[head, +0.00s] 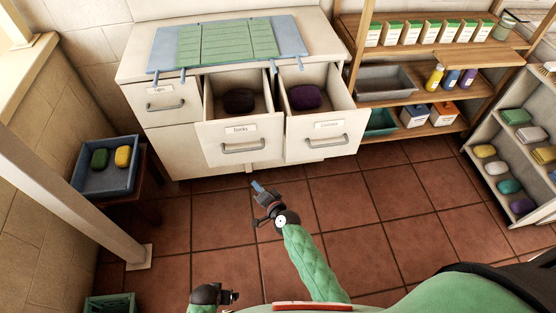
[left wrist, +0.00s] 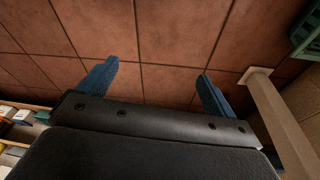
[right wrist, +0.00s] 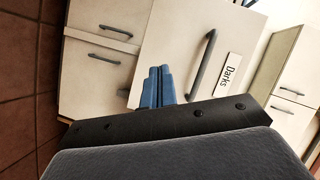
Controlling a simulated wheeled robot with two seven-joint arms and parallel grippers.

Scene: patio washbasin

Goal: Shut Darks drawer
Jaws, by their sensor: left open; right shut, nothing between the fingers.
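The Darks drawer (head: 240,136) is pulled out of the white cabinet, with a dark bundle (head: 239,101) inside. Its grey handle (head: 243,146) and label face the front. My right gripper (head: 257,186) is shut and empty, below and in front of the drawer front, apart from it. In the right wrist view the shut blue fingers (right wrist: 158,88) point toward the drawer front (right wrist: 185,50), beside its handle (right wrist: 203,65). My left gripper (head: 232,297) is low at the bottom of the head view; in the left wrist view its blue fingers (left wrist: 158,80) are open over bare floor tiles.
The neighbouring drawer (head: 327,132), with a purple bundle, is also pulled out, right beside Darks. The Lights-side drawer (head: 166,104) at left is closed. A blue tray (head: 107,183) with soaps stands at left, and a post (head: 75,170) rises nearby. Shelves (head: 425,95) stand at right. Floor before the cabinet is clear.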

